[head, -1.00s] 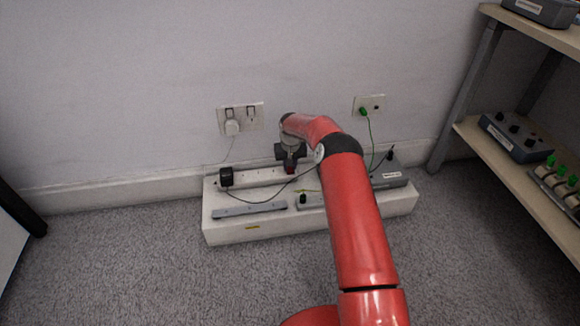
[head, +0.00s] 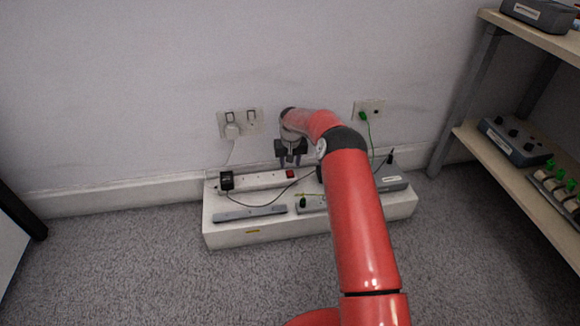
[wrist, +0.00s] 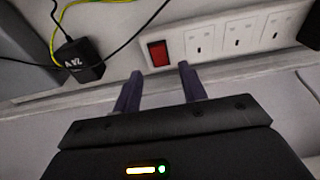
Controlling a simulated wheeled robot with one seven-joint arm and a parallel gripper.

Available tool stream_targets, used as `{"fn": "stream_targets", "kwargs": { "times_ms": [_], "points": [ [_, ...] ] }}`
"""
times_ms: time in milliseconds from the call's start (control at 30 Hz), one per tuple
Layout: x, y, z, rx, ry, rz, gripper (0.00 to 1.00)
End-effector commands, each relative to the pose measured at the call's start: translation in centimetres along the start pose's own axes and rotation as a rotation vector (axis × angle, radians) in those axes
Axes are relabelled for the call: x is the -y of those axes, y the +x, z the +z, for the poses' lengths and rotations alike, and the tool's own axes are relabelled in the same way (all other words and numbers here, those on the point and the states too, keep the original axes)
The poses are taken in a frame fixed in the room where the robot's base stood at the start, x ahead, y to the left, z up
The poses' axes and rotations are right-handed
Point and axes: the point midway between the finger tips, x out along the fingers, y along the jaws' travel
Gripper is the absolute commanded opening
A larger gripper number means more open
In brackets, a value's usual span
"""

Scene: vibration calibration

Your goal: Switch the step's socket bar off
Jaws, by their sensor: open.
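The white socket bar (head: 262,181) lies along the back of the low white step (head: 222,239), against the wall. Its red rocker switch (head: 290,174) is at the bar's right end in the head view. In the wrist view the red switch (wrist: 158,53) sits just beyond my fingertips, beside several empty sockets. I cannot tell which way the rocker is tipped. My gripper (head: 291,160) is open and empty, above the switch and apart from it. Its two dark fingers (wrist: 160,80) show in the wrist view. A black adapter (head: 226,180) is plugged into the bar's left end.
A grey strip (head: 250,213) lies at the step's front left. A grey unit (head: 391,183) is at its right. A black plug (wrist: 80,60) with loose cables shows near my fingers. Wall sockets (head: 255,122) are above. A shelf (head: 468,134) stands at right; carpet in front is clear.

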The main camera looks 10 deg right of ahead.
Motion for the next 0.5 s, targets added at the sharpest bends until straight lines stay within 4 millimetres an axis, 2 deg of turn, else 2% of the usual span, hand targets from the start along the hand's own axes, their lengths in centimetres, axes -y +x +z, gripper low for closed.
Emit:
{"fn": "stream_targets", "kwargs": {
  "times_ms": [33, 200, 500],
  "points": [
    [0.0, -1.2, -0.1, -0.001, -0.001, 0.001, 0.42],
    [-0.1, -3.2, 0.0, 0.001, 0.0, 0.001, 0.42],
    [-0.1, -3.9, 0.0, 0.002, 0.001, 0.001, 0.42]
  ]
}}
